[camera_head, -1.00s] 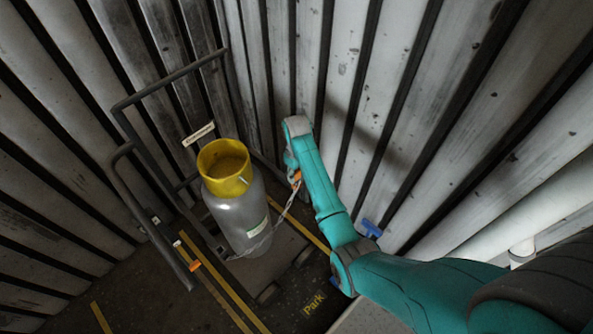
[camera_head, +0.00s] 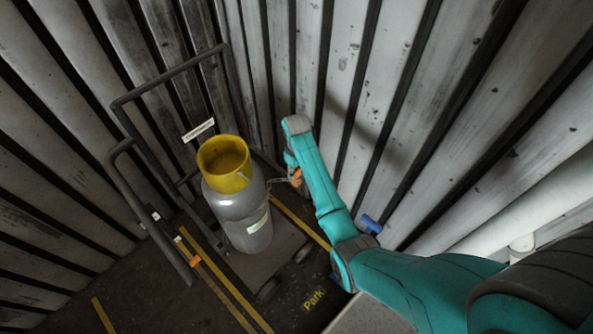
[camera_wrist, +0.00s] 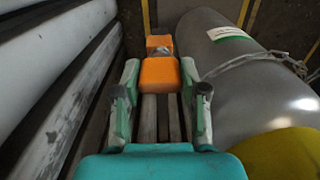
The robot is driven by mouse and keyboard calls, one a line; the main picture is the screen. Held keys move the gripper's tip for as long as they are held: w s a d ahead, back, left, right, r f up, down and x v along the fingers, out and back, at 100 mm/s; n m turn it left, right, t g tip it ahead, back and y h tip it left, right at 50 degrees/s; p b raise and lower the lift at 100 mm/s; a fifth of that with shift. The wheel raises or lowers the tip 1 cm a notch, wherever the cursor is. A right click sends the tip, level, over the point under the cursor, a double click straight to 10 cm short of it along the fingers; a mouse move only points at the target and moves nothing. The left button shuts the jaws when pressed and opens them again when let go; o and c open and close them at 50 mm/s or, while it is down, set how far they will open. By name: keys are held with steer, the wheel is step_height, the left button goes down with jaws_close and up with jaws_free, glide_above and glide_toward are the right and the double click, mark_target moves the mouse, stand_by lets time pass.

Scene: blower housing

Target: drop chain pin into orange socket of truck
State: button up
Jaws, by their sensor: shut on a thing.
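My gripper (camera_wrist: 163,88) is shut on the orange block of the chain pin (camera_wrist: 160,74). It holds the pin to the right of the cylinder. The pin's orange also shows in the head view (camera_head: 296,177). A second, smaller orange piece (camera_wrist: 158,42), perhaps the truck's orange socket, shows just beyond the held block. I cannot tell whether they touch. The grey chain (camera_wrist: 240,62) lies across the cylinder in the wrist view. The truck (camera_head: 165,88) is a dark tubular frame, with another orange piece (camera_head: 194,261) low on its left side.
The grey cylinder (camera_head: 240,215) with a yellow collar (camera_head: 224,165) stands upright on the truck. Ribbed metal walls (camera_head: 400,95) are close behind and right of my arm. A blue item (camera_head: 370,224) is beside my arm. Yellow lines mark the dark floor (camera_head: 135,300).

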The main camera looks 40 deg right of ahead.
stand_by(0.3)
steer(key=o, duration=1.2)
steer(key=shift+o, duration=0.2)
step_height(320, 180, up, 7)
steer(key=shift+r, duration=0.2)
